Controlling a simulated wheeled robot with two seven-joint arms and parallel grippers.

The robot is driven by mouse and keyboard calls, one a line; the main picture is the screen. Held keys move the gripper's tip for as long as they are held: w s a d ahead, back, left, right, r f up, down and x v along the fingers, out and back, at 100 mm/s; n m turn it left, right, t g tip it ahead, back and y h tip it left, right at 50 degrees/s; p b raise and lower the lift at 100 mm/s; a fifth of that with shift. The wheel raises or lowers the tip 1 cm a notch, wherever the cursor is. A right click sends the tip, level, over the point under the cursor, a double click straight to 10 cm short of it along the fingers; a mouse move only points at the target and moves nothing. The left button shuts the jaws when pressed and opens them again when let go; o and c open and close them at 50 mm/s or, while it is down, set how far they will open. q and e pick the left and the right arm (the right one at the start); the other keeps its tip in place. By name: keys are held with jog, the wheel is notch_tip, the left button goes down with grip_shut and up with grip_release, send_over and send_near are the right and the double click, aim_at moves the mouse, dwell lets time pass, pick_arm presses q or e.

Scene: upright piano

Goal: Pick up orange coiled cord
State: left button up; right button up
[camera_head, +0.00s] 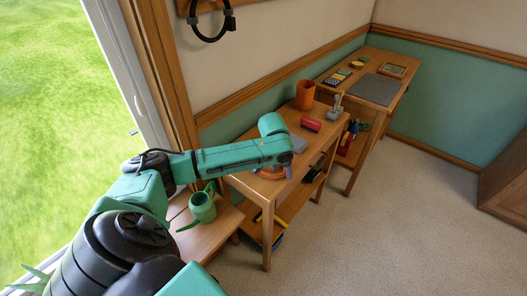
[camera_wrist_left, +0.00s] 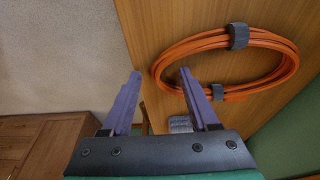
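The orange coiled cord (camera_head: 266,175) lies on the nearer wooden table (camera_head: 240,184), partly hidden by my left arm. In the left wrist view the cord (camera_wrist_left: 175,52) is a wide loop bound with dark grey straps, to the right of my fingers. My left gripper (camera_wrist_left: 160,74) shows two purple fingers spread apart with nothing between them. Its right fingertip appears close to the coil's lower left edge; I cannot tell whether it touches. In the head view this gripper (camera_head: 287,172) points down over the table. My right gripper is in neither view.
A red object (camera_head: 310,123), an orange cup (camera_head: 305,94) and a grey item (camera_head: 298,145) stand farther back on the same table. A green watering can (camera_head: 202,208) stands left of it. A second desk with a dark mat (camera_head: 374,89) is beyond. Floor to the right is clear.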

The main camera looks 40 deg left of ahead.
pick_arm(q)
grip_shut()
jog(key=shift+r, duration=0.1)
